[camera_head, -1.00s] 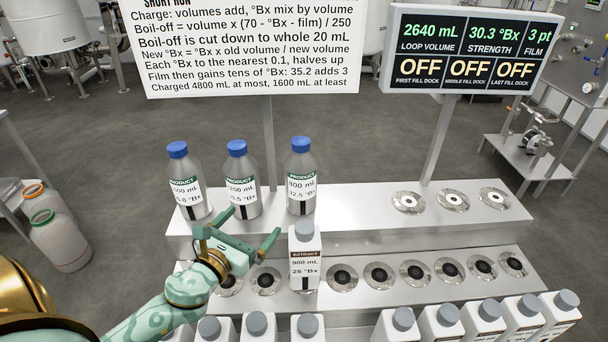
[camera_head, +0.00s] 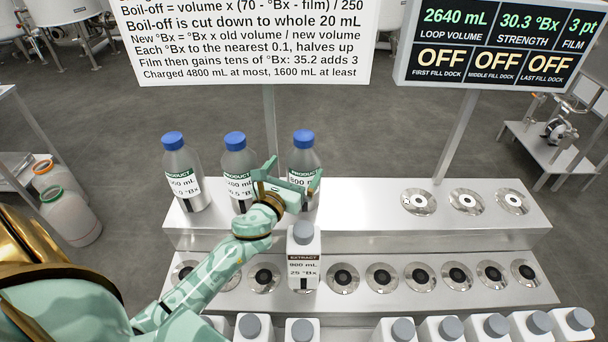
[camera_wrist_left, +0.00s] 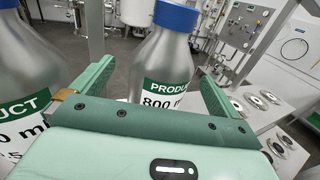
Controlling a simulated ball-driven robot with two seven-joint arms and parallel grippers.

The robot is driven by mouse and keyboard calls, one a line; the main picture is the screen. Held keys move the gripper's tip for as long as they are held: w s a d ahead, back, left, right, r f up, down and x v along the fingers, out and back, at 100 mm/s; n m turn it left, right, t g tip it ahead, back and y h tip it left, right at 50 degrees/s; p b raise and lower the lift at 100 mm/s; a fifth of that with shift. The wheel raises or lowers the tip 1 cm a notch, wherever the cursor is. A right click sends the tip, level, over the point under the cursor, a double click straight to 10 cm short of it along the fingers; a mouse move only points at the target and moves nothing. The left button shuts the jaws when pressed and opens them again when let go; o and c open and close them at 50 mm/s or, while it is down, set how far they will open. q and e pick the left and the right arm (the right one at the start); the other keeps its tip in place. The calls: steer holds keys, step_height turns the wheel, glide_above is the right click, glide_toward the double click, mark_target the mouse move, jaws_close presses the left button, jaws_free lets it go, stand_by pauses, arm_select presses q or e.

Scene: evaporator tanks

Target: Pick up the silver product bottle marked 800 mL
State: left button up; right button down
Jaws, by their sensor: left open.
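The silver product bottle marked 800 mL (camera_head: 303,153) has a blue cap and stands upright, the rightmost of three on the upper shelf. My left gripper (camera_head: 293,176) is open in front of it and hides part of its label. In the left wrist view the 800 mL bottle (camera_wrist_left: 160,65) stands between the two green fingers, a little beyond the palm. Another silver product bottle (camera_wrist_left: 25,75) is just outside the left finger in that view. My right gripper does not show.
Two more product bottles stand to the left, the middle one (camera_head: 236,155) close to my gripper and the other (camera_head: 178,165) farther left. A white extract bottle marked 900 mL (camera_head: 304,245) stands below on the lower shelf (camera_head: 400,300). The upper shelf's right side has empty docks (camera_head: 467,202).

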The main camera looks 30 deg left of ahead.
arm_select(q)
steer(key=w, duration=0.5)
steer(key=shift+w+a+f, duration=0.15)
steer(key=shift+f, duration=0.15)
steer(key=c, duration=1.2)
steer(key=shift+r, duration=0.15)
